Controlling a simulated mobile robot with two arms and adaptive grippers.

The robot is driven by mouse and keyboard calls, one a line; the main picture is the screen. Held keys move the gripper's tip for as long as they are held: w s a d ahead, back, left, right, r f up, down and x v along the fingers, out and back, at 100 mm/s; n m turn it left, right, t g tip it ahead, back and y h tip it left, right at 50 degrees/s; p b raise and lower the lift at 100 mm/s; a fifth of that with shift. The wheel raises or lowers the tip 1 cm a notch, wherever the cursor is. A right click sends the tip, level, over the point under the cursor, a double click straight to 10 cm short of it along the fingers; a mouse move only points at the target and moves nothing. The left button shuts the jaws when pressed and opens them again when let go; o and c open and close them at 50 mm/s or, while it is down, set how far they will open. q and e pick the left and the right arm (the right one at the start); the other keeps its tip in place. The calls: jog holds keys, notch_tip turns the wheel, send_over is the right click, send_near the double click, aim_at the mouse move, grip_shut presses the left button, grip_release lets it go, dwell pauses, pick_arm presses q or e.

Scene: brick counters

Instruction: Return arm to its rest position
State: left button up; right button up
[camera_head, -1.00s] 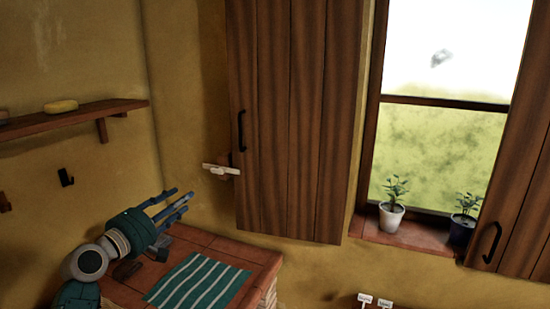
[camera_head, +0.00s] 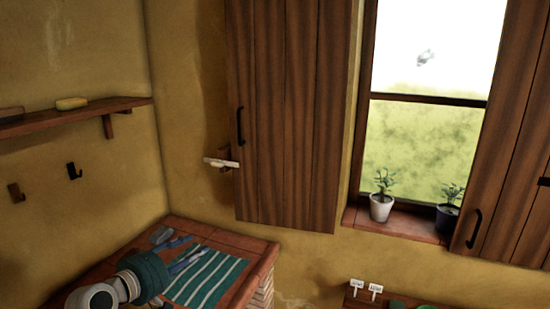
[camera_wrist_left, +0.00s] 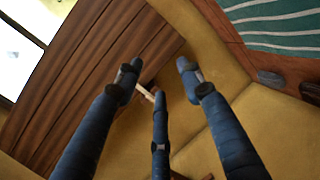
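My left arm comes in from the bottom left of the head view. Its gripper (camera_head: 185,253) is low, over or just above the brick counter, beside the striped cloth. In the left wrist view the blue fingers of this gripper (camera_wrist_left: 159,80) are spread apart with nothing held between them. The white piece on the wall (camera_wrist_left: 145,93) shows behind them, apart from the fingers. My right gripper does not show in any view.
The brick counter (camera_head: 258,255) carries a green striped cloth (camera_head: 215,281) and a dark grey item (camera_head: 160,235). A wooden shelf (camera_head: 50,119) with a yellow item (camera_head: 72,103) and hooks (camera_head: 73,171) line the left wall. Potted plants (camera_head: 381,209) stand at the window.

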pick_arm(q)
jog(key=s+d+f+m+g+y, duration=0.35)
jog(key=s+f+m+g, duration=0.3)
jog(key=s+f, duration=1.25)
jog(key=s+a+f+m+g+y, duration=0.1)
jog(key=s+f+m+g, duration=0.15)
jog(key=s, duration=0.95)
jog(key=s+a+f+m+g+y, duration=0.1)
jog(key=s+f+m+y, duration=0.15)
jog(key=s, duration=0.85)
notch_tip(320, 180, down, 30)
jog(key=s+g+b, duration=0.2)
jog(key=b, duration=0.1)
jog(key=s+a+f+b, duration=0.2)
jog(key=s+a+f, duration=0.1)
jog(key=s+f, duration=1.4)
jog(key=shift+f+m+g+h, duration=0.3)
jog(key=shift+f+m+g, duration=0.1)
jog(key=shift+m, duration=0.05)
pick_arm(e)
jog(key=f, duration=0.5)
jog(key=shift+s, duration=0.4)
